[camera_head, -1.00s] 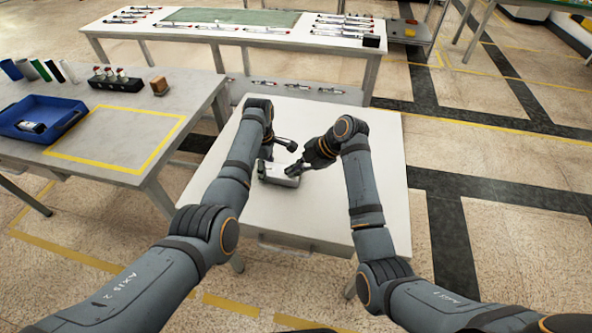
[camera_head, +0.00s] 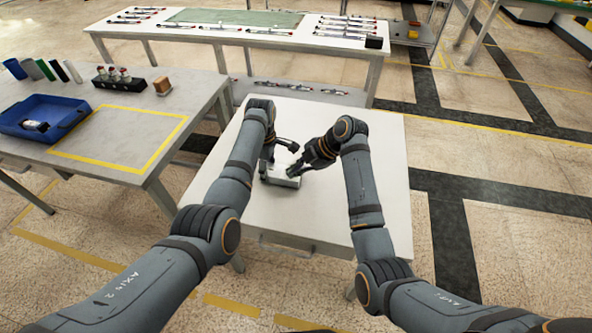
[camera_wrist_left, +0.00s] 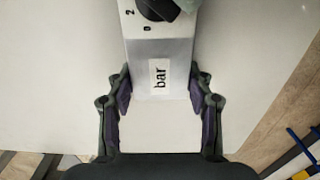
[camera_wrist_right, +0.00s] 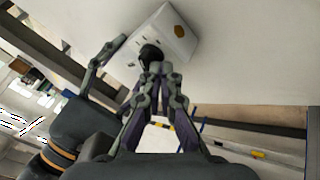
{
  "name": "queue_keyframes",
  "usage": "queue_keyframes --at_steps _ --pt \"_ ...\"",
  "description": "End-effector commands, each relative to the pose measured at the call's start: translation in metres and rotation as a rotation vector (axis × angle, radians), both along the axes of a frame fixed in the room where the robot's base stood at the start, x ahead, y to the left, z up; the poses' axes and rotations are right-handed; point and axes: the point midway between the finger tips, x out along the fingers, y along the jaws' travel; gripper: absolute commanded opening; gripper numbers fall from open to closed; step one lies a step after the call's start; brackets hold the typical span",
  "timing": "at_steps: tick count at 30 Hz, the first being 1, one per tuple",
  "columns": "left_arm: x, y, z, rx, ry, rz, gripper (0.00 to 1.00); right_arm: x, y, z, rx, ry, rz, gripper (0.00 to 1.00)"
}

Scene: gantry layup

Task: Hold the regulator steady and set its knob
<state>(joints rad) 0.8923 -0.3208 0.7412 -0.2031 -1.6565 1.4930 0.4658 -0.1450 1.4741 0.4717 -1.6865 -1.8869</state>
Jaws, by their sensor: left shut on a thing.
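The regulator is a pale grey box (camera_head: 281,181) on the white table, also in the left wrist view (camera_wrist_left: 159,50) with a "bar" label and printed numbers. Its black knob (camera_wrist_left: 157,8) is cut off by that view's top edge. My left gripper (camera_wrist_left: 159,92) is shut on the box, one finger on each side. My right gripper (camera_wrist_right: 155,72) is at the knob (camera_wrist_right: 150,54), fingertips close together. A fingertip of it shows beside the knob in the left wrist view. Whether its fingers grip the knob is unclear.
The white table (camera_head: 340,215) around the regulator is clear. A grey table at left holds a blue bin (camera_head: 75,130), several cylinders, a rack (camera_head: 118,82) and a brown block (camera_head: 162,85). A long table (camera_head: 235,33) with slender parts stands behind.

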Motion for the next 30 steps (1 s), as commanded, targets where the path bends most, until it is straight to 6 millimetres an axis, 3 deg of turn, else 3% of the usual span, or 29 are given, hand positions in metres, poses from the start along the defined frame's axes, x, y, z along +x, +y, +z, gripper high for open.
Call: queue_keyframes --at_steps 30 --pt "-0.002 -0.0039 -0.0003 -0.007 0.005 -0.005 0.07 -0.0017 0.0105 0.0019 0.007 -0.005 0.0 0.0"
